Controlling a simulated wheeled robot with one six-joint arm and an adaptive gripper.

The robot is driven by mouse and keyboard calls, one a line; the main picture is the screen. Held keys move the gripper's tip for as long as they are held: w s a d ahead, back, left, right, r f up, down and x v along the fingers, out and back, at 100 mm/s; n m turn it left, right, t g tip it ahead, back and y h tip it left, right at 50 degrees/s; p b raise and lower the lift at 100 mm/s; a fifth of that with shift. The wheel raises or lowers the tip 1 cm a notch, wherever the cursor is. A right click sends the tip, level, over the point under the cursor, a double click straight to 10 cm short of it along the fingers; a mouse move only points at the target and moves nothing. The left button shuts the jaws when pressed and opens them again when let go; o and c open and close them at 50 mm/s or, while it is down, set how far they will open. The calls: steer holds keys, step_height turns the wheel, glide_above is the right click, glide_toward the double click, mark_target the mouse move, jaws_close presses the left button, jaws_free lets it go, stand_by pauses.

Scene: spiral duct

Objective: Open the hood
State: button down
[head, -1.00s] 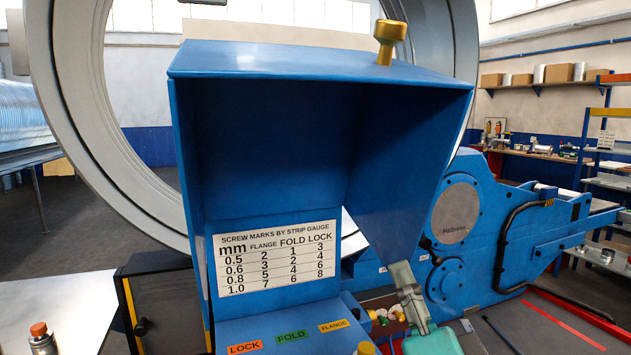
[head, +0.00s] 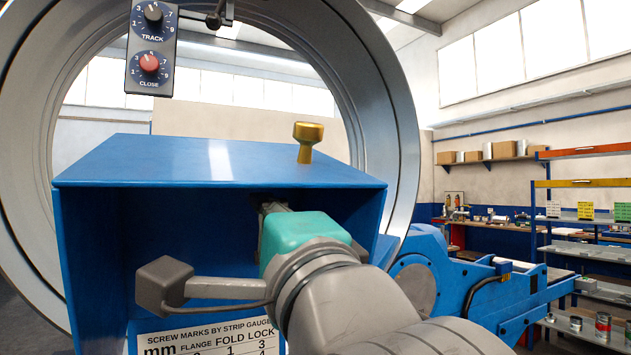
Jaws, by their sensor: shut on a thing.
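The blue hood (head: 210,165) stands in the middle of the head view, its front open and dark inside. A gold knob (head: 307,140) stands upright on the right part of its top. A white label (head: 215,338) shows inside, low down, partly cut off by the picture edge. My gripper (head: 271,207), with a teal body, reaches from the lower right into the hood's opening, just under the top's front edge. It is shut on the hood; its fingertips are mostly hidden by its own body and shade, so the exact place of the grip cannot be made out.
A large grey ring (head: 400,130) rises behind the hood. A control box (head: 152,48) with two dials hangs at upper left. A blue machine (head: 470,275) stands to the right, with shelves (head: 590,200) beyond it.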

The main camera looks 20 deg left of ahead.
steer(key=x, duration=1.3)
steer(key=shift+d, duration=0.1)
